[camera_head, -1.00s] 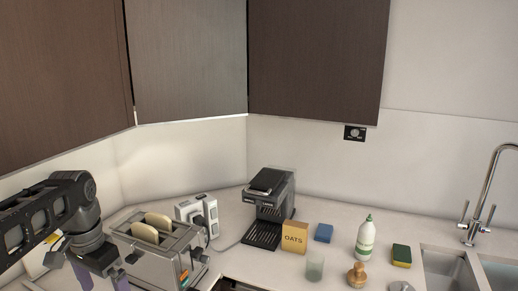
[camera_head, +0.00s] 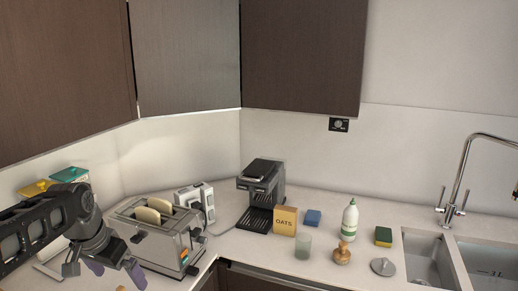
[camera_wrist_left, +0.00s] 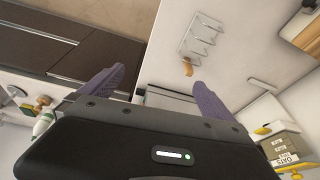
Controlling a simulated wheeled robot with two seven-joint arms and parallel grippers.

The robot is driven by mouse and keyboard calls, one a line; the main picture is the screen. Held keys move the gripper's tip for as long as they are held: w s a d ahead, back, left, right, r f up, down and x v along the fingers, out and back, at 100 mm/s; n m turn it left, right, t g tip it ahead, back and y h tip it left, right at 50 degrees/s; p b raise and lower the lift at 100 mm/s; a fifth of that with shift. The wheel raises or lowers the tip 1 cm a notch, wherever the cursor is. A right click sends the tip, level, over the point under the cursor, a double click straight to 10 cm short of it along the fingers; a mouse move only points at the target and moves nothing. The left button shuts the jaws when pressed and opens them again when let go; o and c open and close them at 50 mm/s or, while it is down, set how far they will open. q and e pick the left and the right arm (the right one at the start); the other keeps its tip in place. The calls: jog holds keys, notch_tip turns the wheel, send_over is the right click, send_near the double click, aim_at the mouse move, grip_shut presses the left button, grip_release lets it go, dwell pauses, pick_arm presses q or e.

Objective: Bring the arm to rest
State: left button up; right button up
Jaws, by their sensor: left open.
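My left gripper (camera_head: 115,275) is at the lower left in the head view, at the end of my dark left arm and in front of the toaster (camera_head: 155,236). In the left wrist view its two purple fingers (camera_wrist_left: 153,90) are spread apart, with nothing between them. The counter and dark drawer fronts lie beyond them. Two slices of bread show in the toaster's slots. My right gripper is not in view.
A sink (camera_head: 428,258) is at the right. A wire rack (camera_wrist_left: 200,38) shows in the wrist view.

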pick_arm(q)
jog(key=w+d+f+n+t, duration=0.1)
jog(key=w+d+f+t, duration=0.1)
jog(key=w+d+f, duration=0.45)
jog(key=s+d+f+n+h+b, duration=0.1)
jog(key=s+d+f, duration=0.1)
jog(key=d+f, duration=0.65)
jog(key=s+d+f+n+h+b, duration=0.1)
jog(key=s+d+f+h, duration=0.15)
jog(key=f, duration=1.15)
jog(key=s+d+f+g, duration=0.1)
jog(key=s+d+f, duration=0.2)
jog(key=s+f, duration=0.3)
jog(key=s+d+f+g+b, duration=0.1)
jog(key=s+d+f, duration=0.3)
jog(key=s, duration=0.7)
jog(key=s+d+f+g, duration=0.3)
jog(key=s+d+f, duration=0.1)
jog(key=s+f, duration=0.3)
jog(key=shift+s+d+f+n+b, duration=0.25)
jog(key=shift+s+f+n+b, duration=0.15)
jog(key=shift+s, duration=0.45)
jog(key=shift+c, duration=0.3)
